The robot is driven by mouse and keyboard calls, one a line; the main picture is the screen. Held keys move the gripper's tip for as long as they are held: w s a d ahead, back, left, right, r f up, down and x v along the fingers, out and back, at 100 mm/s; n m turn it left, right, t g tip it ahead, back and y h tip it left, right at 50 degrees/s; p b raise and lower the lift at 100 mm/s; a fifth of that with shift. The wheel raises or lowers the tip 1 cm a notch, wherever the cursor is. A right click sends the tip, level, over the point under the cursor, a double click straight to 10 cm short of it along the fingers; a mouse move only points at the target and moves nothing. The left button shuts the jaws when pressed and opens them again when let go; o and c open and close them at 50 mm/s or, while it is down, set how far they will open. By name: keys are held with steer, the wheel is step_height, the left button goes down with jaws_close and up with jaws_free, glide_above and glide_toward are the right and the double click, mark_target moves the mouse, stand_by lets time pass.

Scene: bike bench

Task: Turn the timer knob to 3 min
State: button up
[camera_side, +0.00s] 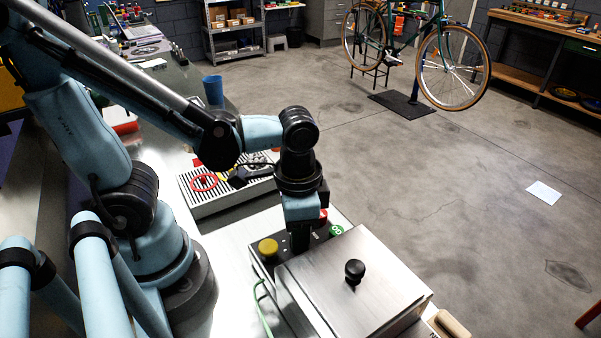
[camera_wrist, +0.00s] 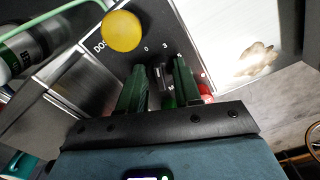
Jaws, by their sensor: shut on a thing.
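The timer knob (camera_wrist: 162,76) is a small dark knob on the black control panel (camera_side: 257,270), seen in the wrist view between the fingers. My gripper (camera_wrist: 159,78) is shut on it, with one green-lit dark finger on each side. Printed marks 0, 3 and 5 arc just beyond the knob. I cannot tell which mark the knob points to. In the side view my gripper (camera_side: 300,240) reaches straight down to the panel, and its fingers hide the knob.
A yellow knob (camera_side: 268,247), a red button (camera_side: 323,216) and a green button (camera_side: 336,230) sit close around the gripper. A steel box with a lid (camera_side: 345,285) and black lid knob (camera_side: 355,270) stands directly in front. A slotted tray (camera_side: 215,201) lies behind.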

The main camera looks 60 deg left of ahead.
steer(key=shift+m, duration=2.2)
steer(key=o, duration=1)
steer(key=shift+o, duration=0.2)
steer(key=shift+r, duration=0.1)
step_height(320, 180, up, 12)
